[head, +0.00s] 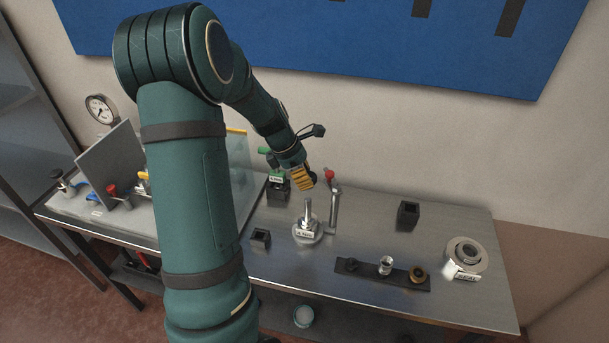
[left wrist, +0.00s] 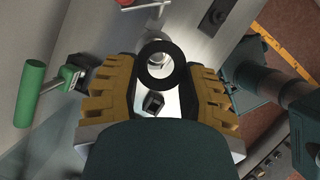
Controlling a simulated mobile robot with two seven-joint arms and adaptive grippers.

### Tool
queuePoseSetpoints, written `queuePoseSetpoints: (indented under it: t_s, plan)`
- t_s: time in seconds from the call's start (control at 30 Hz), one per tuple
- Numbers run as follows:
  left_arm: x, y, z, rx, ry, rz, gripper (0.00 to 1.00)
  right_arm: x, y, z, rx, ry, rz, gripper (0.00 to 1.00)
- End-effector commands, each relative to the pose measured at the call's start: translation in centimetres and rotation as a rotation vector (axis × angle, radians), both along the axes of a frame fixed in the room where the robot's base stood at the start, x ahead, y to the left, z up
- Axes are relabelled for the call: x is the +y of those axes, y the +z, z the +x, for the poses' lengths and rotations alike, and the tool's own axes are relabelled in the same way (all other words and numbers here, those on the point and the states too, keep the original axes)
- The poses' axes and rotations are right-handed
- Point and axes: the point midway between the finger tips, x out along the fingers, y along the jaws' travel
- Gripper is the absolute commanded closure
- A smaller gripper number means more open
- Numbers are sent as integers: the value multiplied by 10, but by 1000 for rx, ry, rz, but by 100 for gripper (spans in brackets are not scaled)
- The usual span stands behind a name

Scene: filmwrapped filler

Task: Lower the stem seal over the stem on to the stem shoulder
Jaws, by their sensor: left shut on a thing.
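My left gripper (head: 313,180) has yellow-padded fingers and is above the bench, shut on a small black ring, the stem seal (left wrist: 160,66). In the left wrist view the gripper (left wrist: 160,78) has the seal between its fingertips. The metal stem (head: 308,214) stands upright on a round pale base with a label (head: 306,233). In the head view the seal and gripper are above the stem top, with a gap between. Part of the round base (left wrist: 155,46) shows behind the ring in the left wrist view. The stem shoulder is hard to make out. My right gripper is not in view.
A red-topped post (head: 333,200) stands close right of the stem. A green-handled fitting (head: 277,182) is behind left. A black strip with several fittings (head: 370,274), a labelled round part (head: 466,255) and small black boxes (head: 408,213) are on the bench. A clear panel stands at left.

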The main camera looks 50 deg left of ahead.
Motion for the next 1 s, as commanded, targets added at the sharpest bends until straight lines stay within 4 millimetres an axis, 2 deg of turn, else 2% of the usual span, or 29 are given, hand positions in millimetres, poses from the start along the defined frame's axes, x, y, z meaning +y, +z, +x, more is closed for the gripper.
queuePoseSetpoints:
  t_s: [0.6, 1.0]
  plan:
    - [0, -49, 0, 1, 1, -1, 77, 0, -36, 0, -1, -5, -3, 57]
    - [0, -57, 0, 0, -1, 0, 77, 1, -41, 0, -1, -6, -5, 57]
